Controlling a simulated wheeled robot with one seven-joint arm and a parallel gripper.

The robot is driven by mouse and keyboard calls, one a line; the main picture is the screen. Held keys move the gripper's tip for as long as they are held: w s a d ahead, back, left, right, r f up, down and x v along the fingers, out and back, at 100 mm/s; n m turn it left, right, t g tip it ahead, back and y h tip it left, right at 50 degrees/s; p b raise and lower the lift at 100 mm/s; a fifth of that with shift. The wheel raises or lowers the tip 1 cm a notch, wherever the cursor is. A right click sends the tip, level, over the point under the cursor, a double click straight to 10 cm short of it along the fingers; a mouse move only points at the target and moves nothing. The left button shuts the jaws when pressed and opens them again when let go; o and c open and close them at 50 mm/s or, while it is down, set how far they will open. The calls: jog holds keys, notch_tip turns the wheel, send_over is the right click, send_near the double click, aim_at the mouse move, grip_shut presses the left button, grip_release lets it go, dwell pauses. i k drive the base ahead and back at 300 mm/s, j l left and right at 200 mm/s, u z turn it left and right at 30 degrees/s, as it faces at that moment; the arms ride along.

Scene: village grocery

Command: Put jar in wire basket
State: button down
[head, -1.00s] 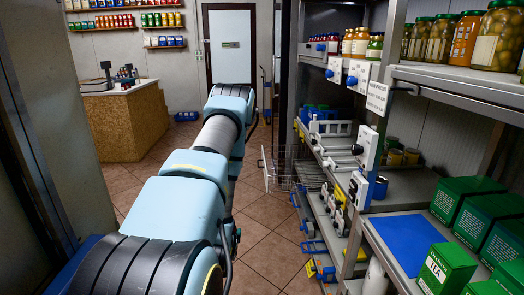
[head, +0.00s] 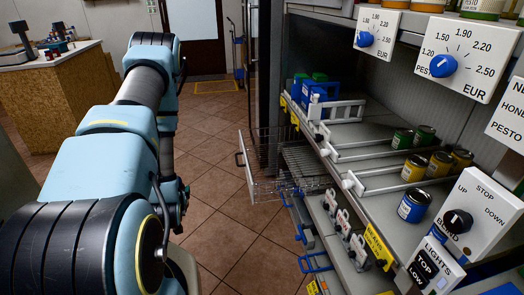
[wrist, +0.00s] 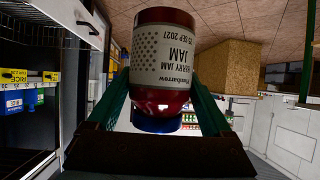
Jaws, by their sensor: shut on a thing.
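In the wrist view my gripper (wrist: 160,95) is shut on a jar of dark red berry jam (wrist: 175,102). The jar has a white label and a blue lid; its label reads upside down in this view. The wire basket (head: 262,192) shows in the head view, sticking out into the aisle from the lower part of the shelf unit. The part of it that I see looks empty. My gripper and the jar are not visible in the head view, so their distance from the basket cannot be told.
A shelf unit on the right holds cans (head: 413,205), white dividers (head: 350,150) and control panels with knobs (head: 466,230). Small blue-handled fittings jut out below. A wood-sided counter (head: 45,95) stands at the far left. The tiled floor (head: 225,240) beside the basket is clear.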

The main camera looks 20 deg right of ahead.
aim_at(265, 168)
jog(key=i+j+z, duration=0.1)
jog(key=i+z, duration=0.2)
jog(key=i, duration=0.2)
jog(key=i+j+z, duration=0.25)
jog(key=i, duration=0.3)
jog(key=i+j+z, duration=0.3)
jog(key=i, duration=0.2)
jog(key=i+j+z, duration=0.6)
jog(key=j, duration=0.2)
jog(key=i+j+z, duration=0.2)
jog(key=j, duration=0.15)
jog(key=j+z, duration=0.2)
jog(key=i+j+z, duration=0.2)
jog(key=j, duration=0.3)
jog(key=j+z, duration=0.15)
jog(key=j, duration=0.45)
jog(key=k, duration=0.05)
